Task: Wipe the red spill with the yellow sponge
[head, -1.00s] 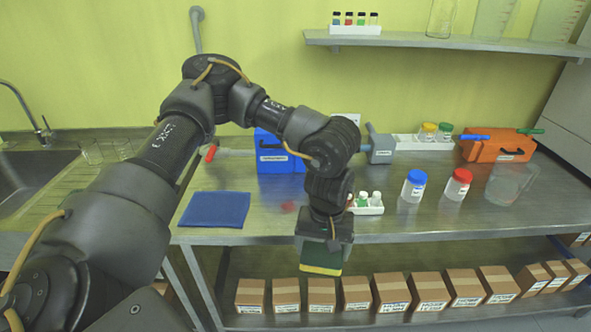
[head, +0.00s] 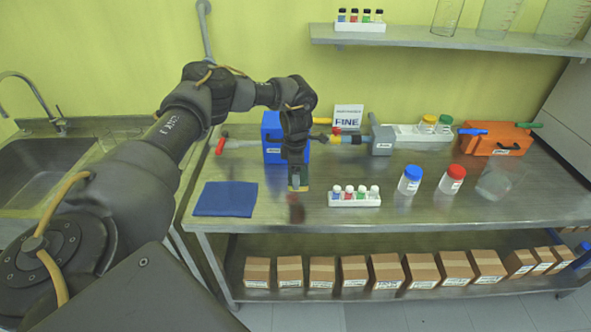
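My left gripper (head: 298,180) points down low over the steel bench, between the blue cloth and the vial rack. It is shut on the sponge (head: 307,184), of which only a thin yellow-green edge shows beside the fingers. Just below the gripper, a dark reddish patch (head: 296,205) shows on the bench; I cannot tell how much is the red spill and how much is reflection. I cannot tell whether the sponge touches the bench. My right gripper is not in view.
A folded blue cloth (head: 225,199) lies to the left. A white rack (head: 354,199) of capped vials stands close on the right. A blue box (head: 272,140) stands behind my gripper. Blue-capped (head: 410,181) and red-capped (head: 451,180) jars stand further right.

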